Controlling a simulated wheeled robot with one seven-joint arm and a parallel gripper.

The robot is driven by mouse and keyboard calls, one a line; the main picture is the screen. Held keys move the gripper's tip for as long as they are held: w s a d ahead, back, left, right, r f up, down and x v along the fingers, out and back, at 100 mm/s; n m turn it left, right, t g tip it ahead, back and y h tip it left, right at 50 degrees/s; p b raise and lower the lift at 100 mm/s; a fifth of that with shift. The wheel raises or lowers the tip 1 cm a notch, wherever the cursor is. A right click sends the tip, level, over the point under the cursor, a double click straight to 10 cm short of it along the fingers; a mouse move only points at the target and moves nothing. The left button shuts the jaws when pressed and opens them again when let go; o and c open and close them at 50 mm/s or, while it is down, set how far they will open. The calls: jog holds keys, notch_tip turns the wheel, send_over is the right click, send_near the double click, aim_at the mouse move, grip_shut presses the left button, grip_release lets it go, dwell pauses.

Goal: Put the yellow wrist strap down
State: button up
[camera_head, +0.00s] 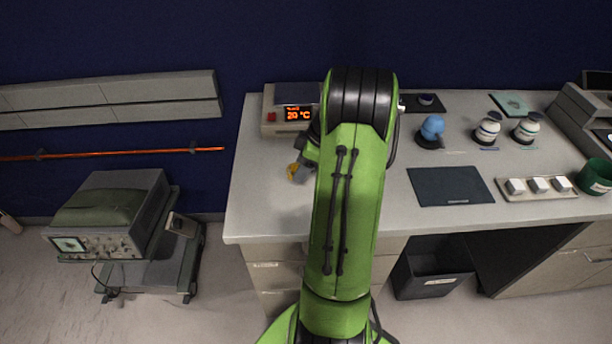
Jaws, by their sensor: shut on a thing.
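The yellow wrist strap (292,172) shows as a small yellow patch at the tip of my gripper (299,172). My gripper is shut on it, over the left part of the grey bench top (262,205). Most of the strap and the fingers are small or hidden behind my green arm. I cannot tell whether the strap touches the bench top.
A hotplate (283,121) reading 20 °C stands just behind my gripper. To the right are a dark mat (450,186), a tray of white blocks (537,196), a blue bulb (432,128), two jars (487,129) and a green pot (594,177). The bench's front left is clear.

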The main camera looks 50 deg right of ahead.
aim_at(302, 186)
jog(key=shift+w+d+f+b, duration=0.1)
jog(key=shift+f+b, duration=0.35)
jog(key=shift+f, duration=2)
jog(key=o, duration=1)
jog(key=shift+r, duration=0.1)
